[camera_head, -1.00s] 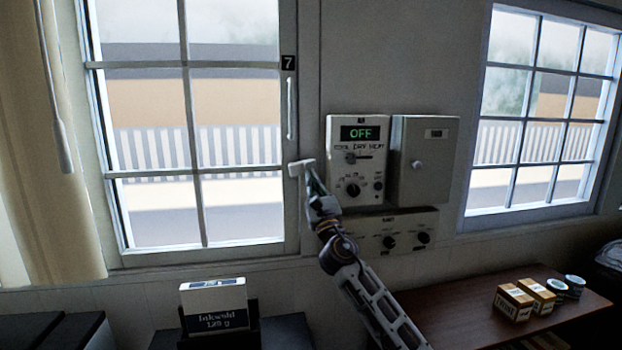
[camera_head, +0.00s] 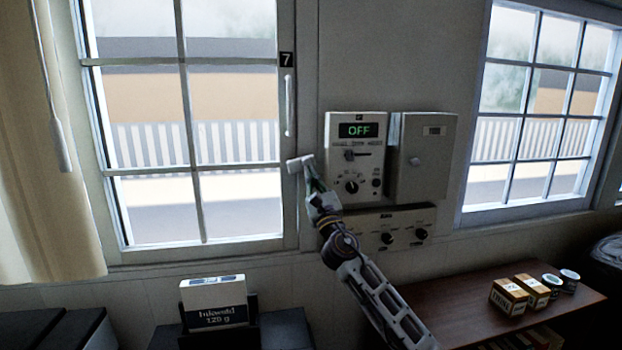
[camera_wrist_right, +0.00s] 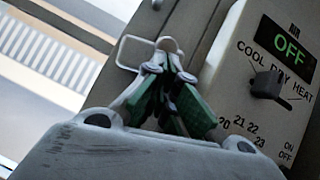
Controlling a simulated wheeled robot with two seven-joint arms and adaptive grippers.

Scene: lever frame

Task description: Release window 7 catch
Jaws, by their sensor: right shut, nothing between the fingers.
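Window 7 (camera_head: 222,155) is at the left in the head view, with a black "7" label (camera_head: 287,59) on its right frame. Its pale catch (camera_head: 296,163) sits low on that frame, below a long white handle (camera_head: 289,105). The catch also shows in the right wrist view (camera_wrist_right: 124,52) as a pale rounded piece. My right gripper (camera_head: 308,172) is shut and empty, its tips right at the catch. Its green-padded fingers (camera_wrist_right: 168,52) meet beside the catch and overlap its right end in the wrist view; contact is unclear. My left gripper is not in view.
A control panel (camera_head: 357,128) reading OFF and a grey box (camera_head: 424,160) are on the wall just right of my gripper. A lower knob panel (camera_head: 405,222) is partly behind my arm. A brown shelf (camera_head: 450,300) holds small boxes and cups. A second window (camera_head: 545,110) is at the right.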

